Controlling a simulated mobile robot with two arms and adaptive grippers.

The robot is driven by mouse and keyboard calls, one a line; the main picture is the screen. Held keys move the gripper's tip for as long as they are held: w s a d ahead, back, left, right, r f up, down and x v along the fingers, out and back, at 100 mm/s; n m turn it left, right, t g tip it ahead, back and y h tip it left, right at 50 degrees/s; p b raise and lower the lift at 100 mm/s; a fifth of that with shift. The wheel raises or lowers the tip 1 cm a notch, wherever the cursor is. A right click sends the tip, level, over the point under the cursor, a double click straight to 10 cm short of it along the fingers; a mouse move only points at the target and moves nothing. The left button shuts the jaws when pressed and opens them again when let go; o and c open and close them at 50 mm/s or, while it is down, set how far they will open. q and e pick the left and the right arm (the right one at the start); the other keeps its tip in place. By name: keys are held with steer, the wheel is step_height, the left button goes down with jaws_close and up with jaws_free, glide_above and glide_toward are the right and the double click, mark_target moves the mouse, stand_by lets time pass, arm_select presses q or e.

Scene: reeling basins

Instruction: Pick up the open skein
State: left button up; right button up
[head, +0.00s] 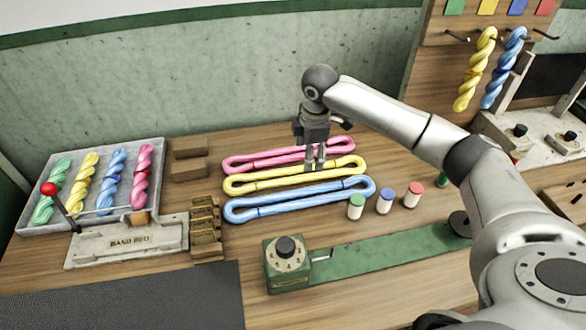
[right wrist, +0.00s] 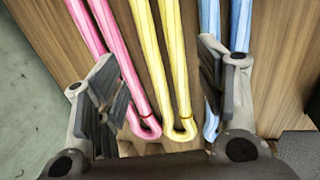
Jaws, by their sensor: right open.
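Three open skeins lie side by side on the wooden table: a pink one (head: 252,163), a yellow one (head: 262,183) and a blue one (head: 290,199). My right gripper (head: 315,160) is open, pointing down over the right part of the yellow and pink skeins; whether it touches them I cannot tell. In the right wrist view, the yellow skein (right wrist: 155,60) and the pink skein (right wrist: 115,55) show between the open fingers (right wrist: 163,82). The blue skein (right wrist: 240,25) is partly hidden by the right-hand finger. My left gripper is out of view.
A grey tray (head: 28,213) of twisted skeins stands at the left behind a band bed (head: 130,243). Wooden blocks (head: 190,148) and a slotted rack (head: 207,243) are near. Capped jars (head: 384,202) stand right of the skeins; a green dial device (head: 287,262) is in front.

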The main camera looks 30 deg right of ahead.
mark_target(297, 174)
step_height(297, 174, down, 2)
steer(key=shift+w+d+f, duration=0.1)
steer(key=f, duration=0.2)
steer(key=w+f+p, duration=0.1)
steer(key=f, duration=0.2)
steer(key=shift+w+f, duration=0.1)
steer(key=shift+f, duration=0.3)
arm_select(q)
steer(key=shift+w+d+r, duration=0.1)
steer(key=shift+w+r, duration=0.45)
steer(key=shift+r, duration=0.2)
arm_select(e)
steer(key=c, duration=0.8)
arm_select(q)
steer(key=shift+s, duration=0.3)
arm_select(e)
steer(key=shift+r, duration=0.2)
